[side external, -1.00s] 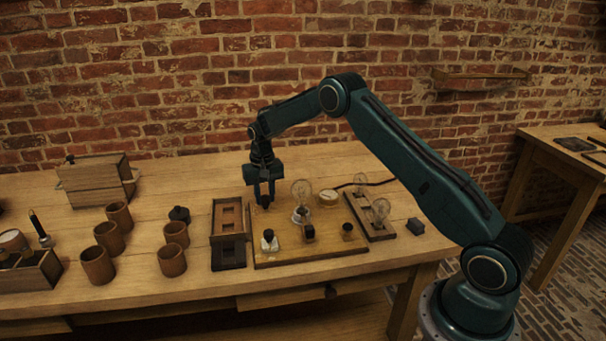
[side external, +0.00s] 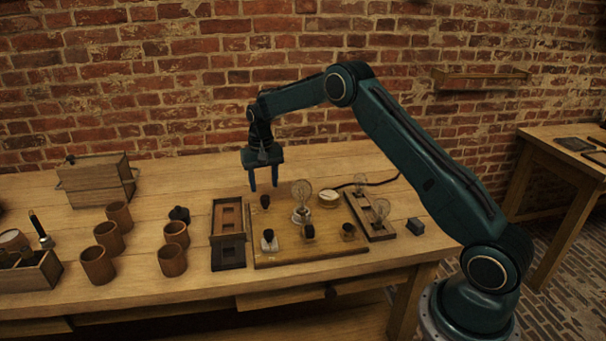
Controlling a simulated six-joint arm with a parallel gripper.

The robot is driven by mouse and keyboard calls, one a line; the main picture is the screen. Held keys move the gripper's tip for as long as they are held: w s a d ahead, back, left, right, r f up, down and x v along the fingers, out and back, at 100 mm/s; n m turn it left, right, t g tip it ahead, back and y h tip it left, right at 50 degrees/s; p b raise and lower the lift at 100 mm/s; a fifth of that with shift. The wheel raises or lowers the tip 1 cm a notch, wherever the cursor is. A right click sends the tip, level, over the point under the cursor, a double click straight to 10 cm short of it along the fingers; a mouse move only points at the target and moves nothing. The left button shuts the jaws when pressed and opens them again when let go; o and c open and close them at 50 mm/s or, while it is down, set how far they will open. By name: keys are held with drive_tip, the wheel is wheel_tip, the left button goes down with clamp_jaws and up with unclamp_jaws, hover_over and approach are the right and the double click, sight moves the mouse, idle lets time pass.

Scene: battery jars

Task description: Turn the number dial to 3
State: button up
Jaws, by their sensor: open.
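A wooden board (side external: 285,254) on the bench carries several small dark knobs and a bulb. One dark knob (side external: 265,201) stands at the board's back left. Other dark knobs stand at the front middle (side external: 308,232) and the right (side external: 348,231). I cannot tell which knob is the number dial; no numerals are readable. My gripper (side external: 264,187) points down, open and empty, just above the back-left knob, with its fingers apart on either side of it in the picture.
A glass bulb (side external: 302,190) stands right of my gripper, with a round pale gauge (side external: 328,197) beyond it. A dark slotted wooden frame (side external: 228,218) is left of the board. Several brown cups (side external: 98,266) stand farther left.

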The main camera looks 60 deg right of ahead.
sight(265, 197)
wheel_tip(265, 197, up, 9)
idle(0.4)
drive_tip(key=s+a+r+n+t, duration=0.1)
drive_tip(key=s+a+r+n, duration=0.1)
drive_tip(key=s+a+r, duration=0.5)
drive_tip(key=s+a+r+n+t, duration=0.1)
drive_tip(key=s+a+r+t, duration=0.15)
drive_tip(key=s+r, duration=0.8)
drive_tip(key=s+a+f+n+t, duration=0.1)
drive_tip(key=s+a+f+n, duration=0.1)
drive_tip(key=s, duration=0.9)
drive_tip(key=s+a+f+n+t, duration=0.1)
drive_tip(key=s+a+f, duration=0.1)
drive_tip(key=s, duration=0.9)
drive_tip(key=shift+s+a+f+n, duration=0.25)
drive_tip(key=shift+s+a+n, duration=0.15)
drive_tip(key=shift+a, duration=0.15)
